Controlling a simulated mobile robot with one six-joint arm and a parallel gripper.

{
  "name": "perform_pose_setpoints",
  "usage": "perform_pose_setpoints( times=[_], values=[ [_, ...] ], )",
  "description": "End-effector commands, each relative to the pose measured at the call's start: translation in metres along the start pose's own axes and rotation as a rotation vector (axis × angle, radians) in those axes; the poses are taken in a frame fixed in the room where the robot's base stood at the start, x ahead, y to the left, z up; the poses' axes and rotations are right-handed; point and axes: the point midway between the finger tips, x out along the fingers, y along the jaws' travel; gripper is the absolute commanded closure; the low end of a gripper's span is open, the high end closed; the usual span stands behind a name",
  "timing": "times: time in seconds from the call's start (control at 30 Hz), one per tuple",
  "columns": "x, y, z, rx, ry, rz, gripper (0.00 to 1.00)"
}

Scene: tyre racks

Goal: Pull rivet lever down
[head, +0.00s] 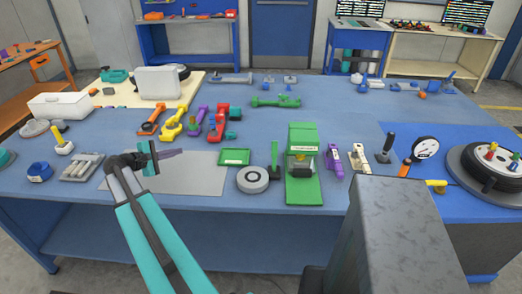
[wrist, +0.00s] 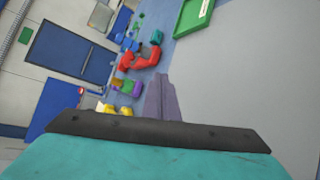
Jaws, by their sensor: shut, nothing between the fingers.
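A green bench device (head: 303,190) stands at the front middle of the blue table in the head view. It has a pale label on its upper part that is too small to read. A dark green upright lever (head: 274,158) stands just left of it; I cannot tell whether the two are joined. My gripper (head: 180,153) is left of both, above a grey mat, its fingers pointing right. The fingers are shut and empty. They also show in the wrist view (wrist: 162,98), well apart from the green tray. The lever does not show clearly there.
A green tray (head: 235,157) and a round grey disc (head: 252,179) lie between my gripper and the device. Red, yellow and purple tools (head: 218,122) lie behind. A black-handled lever (head: 388,147) and a gauge (head: 425,148) stand to the right. The grey mat (head: 205,180) is clear.

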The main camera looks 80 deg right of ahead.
Motion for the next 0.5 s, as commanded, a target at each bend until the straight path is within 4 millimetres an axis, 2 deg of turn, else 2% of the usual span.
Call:
perform_pose_setpoints(
  times=[0.03,0.2,0.4,0.5],
  values=[
    [0.024,-0.001,0.014,0.018,-0.059,-0.011,1.0],
    [0.084,-0.002,0.071,0.078,-0.254,-0.039,1.0],
    [0.14,-0.008,0.142,0.144,-0.477,-0.066,1.0],
    [0.158,-0.011,0.169,0.168,-0.562,-0.073,1.0]
  ],
)
